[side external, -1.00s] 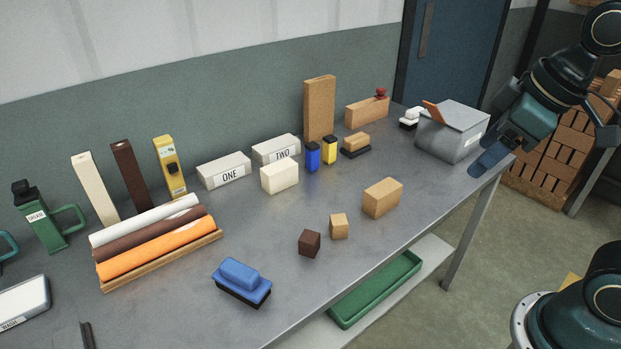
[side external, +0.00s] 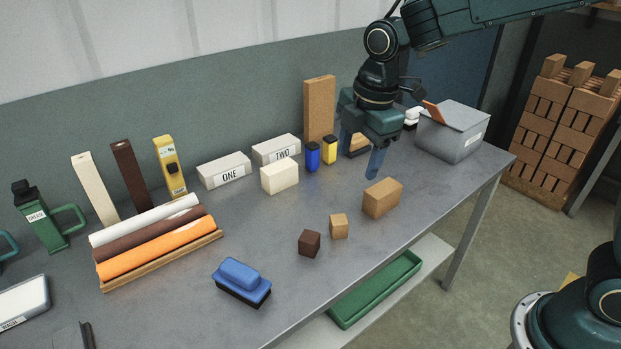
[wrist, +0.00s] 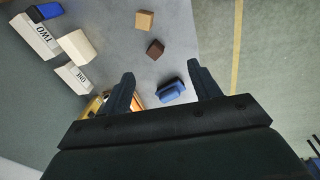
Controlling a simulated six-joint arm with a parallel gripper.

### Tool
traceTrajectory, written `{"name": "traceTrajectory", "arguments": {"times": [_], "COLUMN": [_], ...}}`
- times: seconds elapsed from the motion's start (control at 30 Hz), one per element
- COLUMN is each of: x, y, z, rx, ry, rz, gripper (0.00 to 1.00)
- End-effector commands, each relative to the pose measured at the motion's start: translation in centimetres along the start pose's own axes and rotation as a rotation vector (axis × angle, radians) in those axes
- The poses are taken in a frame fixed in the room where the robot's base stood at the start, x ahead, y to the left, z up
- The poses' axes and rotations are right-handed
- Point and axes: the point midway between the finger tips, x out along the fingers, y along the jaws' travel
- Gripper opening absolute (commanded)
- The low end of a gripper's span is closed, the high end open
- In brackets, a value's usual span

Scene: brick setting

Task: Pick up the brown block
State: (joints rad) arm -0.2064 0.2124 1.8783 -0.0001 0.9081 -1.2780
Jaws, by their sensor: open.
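The brown block (side external: 309,243) is a small dark brown cube on the grey table, near its front edge. It also shows in the wrist view (wrist: 155,48), ahead of the fingertips and between their lines. My gripper (side external: 361,160) is open and empty, pointing down above the back right part of the table. It is up and to the right of the brown block in the side view, clear of it. Both open fingers also show in the wrist view (wrist: 162,76).
A small tan cube (side external: 339,226) sits just right of the brown block, with a larger tan block (side external: 382,198) beyond. A blue brush (side external: 241,280) lies to the left. A cream block (side external: 279,176), blue bottle (side external: 313,157) and tall tan block (side external: 319,108) stand behind.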

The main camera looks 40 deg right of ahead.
Motion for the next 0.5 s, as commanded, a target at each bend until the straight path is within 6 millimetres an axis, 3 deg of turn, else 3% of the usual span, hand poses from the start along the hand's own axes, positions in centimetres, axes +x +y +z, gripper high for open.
{"name": "traceTrajectory", "arguments": {"times": [0.23,0.5], "x": [5.4,10.4], "y": [2.7,4.2], "z": [-2.8,-5.1], "rx": [-0.287,-0.538], "ry": [-0.008,-0.002], "rz": [-0.072,-0.13], "gripper": [0.62,0.62]}}
